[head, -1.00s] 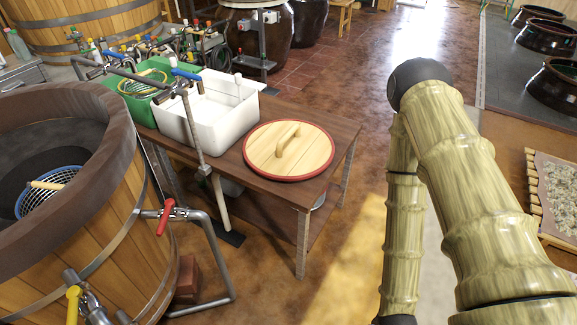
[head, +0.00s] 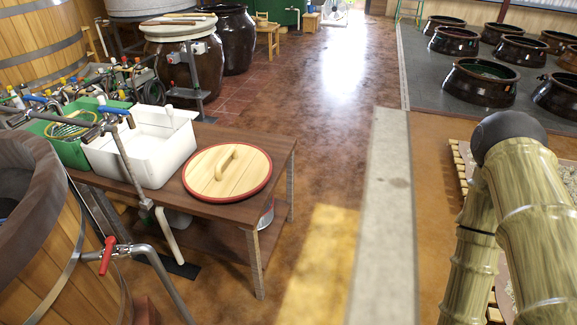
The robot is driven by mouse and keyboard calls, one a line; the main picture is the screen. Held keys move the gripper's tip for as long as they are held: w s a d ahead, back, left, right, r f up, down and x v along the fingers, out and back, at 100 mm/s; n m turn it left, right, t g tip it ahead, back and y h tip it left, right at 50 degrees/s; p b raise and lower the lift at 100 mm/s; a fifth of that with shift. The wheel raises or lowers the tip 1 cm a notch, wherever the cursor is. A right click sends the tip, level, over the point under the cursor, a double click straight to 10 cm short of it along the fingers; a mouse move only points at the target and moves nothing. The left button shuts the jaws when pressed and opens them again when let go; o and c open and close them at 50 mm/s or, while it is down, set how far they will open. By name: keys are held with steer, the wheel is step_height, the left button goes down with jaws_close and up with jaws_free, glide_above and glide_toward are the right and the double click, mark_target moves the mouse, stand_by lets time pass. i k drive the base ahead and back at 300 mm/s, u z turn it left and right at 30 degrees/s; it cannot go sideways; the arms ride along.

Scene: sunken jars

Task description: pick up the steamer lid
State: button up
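The steamer lid (head: 242,178) is a round pale wooden disc with a red rim and a curved wooden handle (head: 227,163) on top. It lies flat, handle up, on the right part of a brown wooden table (head: 262,138). My arm shows at the right side of the head view, well apart from the lid. My gripper is not in view.
A white tub (head: 148,160) and a green crate (head: 75,152) stand left of the lid. A wooden vat (head: 60,260) and a pipe with a red valve handle (head: 107,256) are at the left front. Open floor (head: 330,150) lies right of the table. Several dark jars (head: 480,82) stand back right.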

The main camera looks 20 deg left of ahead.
mark_target(231, 171)
steer(key=z, duration=1.1)
steer(key=i, duration=1.75)
steer(key=u, duration=2.7)
